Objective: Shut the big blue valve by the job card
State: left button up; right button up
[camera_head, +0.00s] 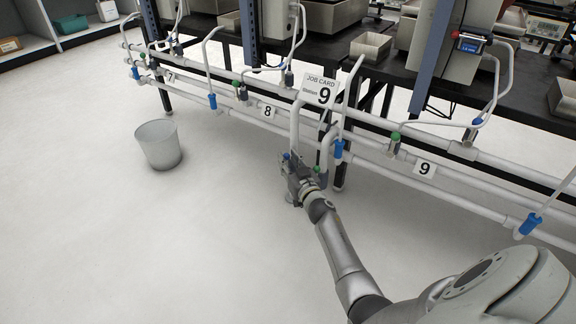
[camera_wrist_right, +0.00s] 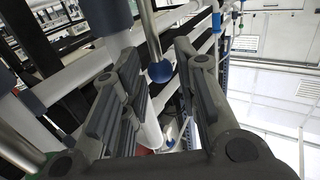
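The job card (camera_head: 321,91) reads "Station 9" and stands at the pipes. Below it, thick white pipes drop toward the floor. A blue ball knob (camera_head: 286,156) shows there at my right gripper (camera_head: 299,180), and a green knob (camera_head: 317,169) sits just to its right. In the wrist view the blue knob (camera_wrist_right: 160,71) is at the end of a metal rod. My right gripper (camera_wrist_right: 155,95) has its fingers apart, with the knob showing in the gap between them; I cannot tell whether they touch it. The valve body is mostly hidden by the gripper. My left gripper is not in view.
A blue sleeve (camera_head: 338,150) on a thin white pipe is close to the right of my gripper. Horizontal pipes with number plates run along the black bench. A bucket (camera_head: 158,144) stands on the open floor at left.

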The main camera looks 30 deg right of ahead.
jog(key=shift+w+d, duration=0.1)
jog(key=shift+w, duration=0.3)
jog(key=shift+c, duration=0.2)
grip_shut()
